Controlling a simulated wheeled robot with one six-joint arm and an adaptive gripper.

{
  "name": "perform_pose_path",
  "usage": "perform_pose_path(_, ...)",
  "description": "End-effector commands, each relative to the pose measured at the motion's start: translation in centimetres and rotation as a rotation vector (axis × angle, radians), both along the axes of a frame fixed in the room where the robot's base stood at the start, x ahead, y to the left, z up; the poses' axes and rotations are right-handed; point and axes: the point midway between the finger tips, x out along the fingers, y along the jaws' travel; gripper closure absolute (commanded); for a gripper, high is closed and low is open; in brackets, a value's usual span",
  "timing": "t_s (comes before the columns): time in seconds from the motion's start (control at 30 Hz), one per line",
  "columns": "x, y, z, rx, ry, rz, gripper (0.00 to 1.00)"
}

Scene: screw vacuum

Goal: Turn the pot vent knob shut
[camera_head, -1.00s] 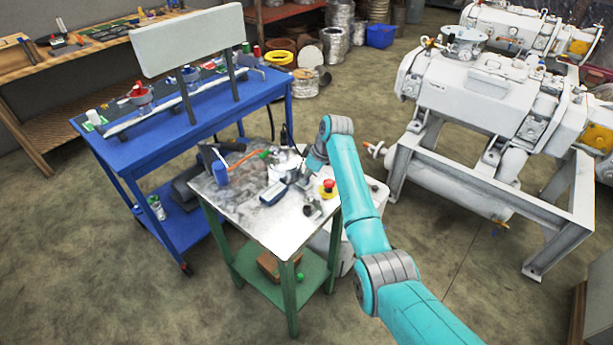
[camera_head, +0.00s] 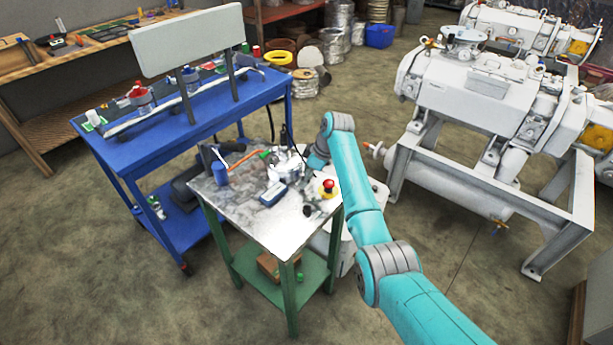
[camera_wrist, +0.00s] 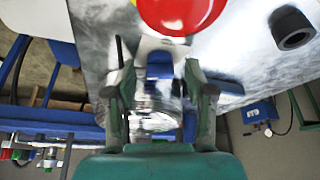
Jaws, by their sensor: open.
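The metal pot (camera_head: 286,168) stands on the back part of the green-legged table, and a shiny round metal part, likely the pot (camera_wrist: 155,118), shows blurred between my fingers in the wrist view. The vent knob is too small and blurred to make out. My gripper (camera_wrist: 160,82) is open, its two fingers apart. A blue part (camera_wrist: 159,66) also lies in line with the gap; I cannot tell whether anything touches the fingers. In the head view my wrist is just right of the pot, and the fingers cannot be made out.
The table (camera_head: 258,226) also carries a red-and-yellow stop button (camera_head: 328,188), a small black cylinder (camera_head: 307,210), a dark blue device (camera_head: 272,195) and a blue cup (camera_head: 220,174). The table's front is mostly clear. A blue bench (camera_head: 140,155) stands behind left.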

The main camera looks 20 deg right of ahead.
Motion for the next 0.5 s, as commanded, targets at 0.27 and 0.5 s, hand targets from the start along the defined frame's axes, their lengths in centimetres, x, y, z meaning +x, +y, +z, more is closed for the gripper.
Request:
perform_pose_path(0.27,-0.4,-0.9,2.4,0.000,-0.003,-0.001,0.46)
perform_pose_path(0.5,-1.4,-2.5,6.9,0.000,-0.004,-0.002,0.46)
